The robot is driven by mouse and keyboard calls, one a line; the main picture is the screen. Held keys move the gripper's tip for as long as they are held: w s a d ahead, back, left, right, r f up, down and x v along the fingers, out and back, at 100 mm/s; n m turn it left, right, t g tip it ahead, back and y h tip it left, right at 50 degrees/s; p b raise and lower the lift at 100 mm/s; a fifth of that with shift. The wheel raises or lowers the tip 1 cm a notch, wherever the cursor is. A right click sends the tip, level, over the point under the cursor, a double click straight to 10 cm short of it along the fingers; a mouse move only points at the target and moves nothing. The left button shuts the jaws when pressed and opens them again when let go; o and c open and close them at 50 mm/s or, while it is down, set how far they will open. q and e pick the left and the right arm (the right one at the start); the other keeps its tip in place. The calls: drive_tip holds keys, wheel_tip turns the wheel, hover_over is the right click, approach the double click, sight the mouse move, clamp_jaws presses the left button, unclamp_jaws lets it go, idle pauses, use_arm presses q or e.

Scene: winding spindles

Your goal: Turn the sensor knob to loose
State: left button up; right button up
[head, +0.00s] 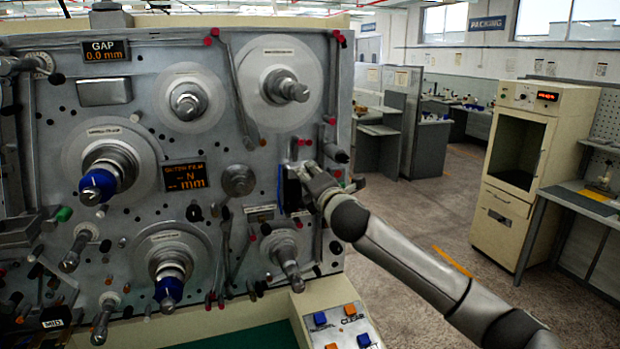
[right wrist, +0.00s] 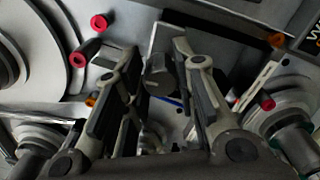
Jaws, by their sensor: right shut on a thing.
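The winding machine's upright grey panel (head: 240,130) fills the left of the head view. My right gripper (head: 300,181) reaches its right side from the right.
Several spindles stick out of the panel, two with blue ends (head: 97,187). Displays read GAP 0.0 mm (head: 106,51) and OUTER FILM with dashes (head: 185,177). A button box (head: 342,328) stands below. A beige cabinet (head: 525,150) stands at the right, with open floor between.

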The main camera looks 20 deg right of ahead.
drive_tip(key=shift+f, duration=0.1)
drive_tip(key=o, duration=1)
drive_tip(key=shift+o, duration=0.2)
drive_tip(key=s, duration=1.2)
drive_tip(key=shift+d, duration=0.2)
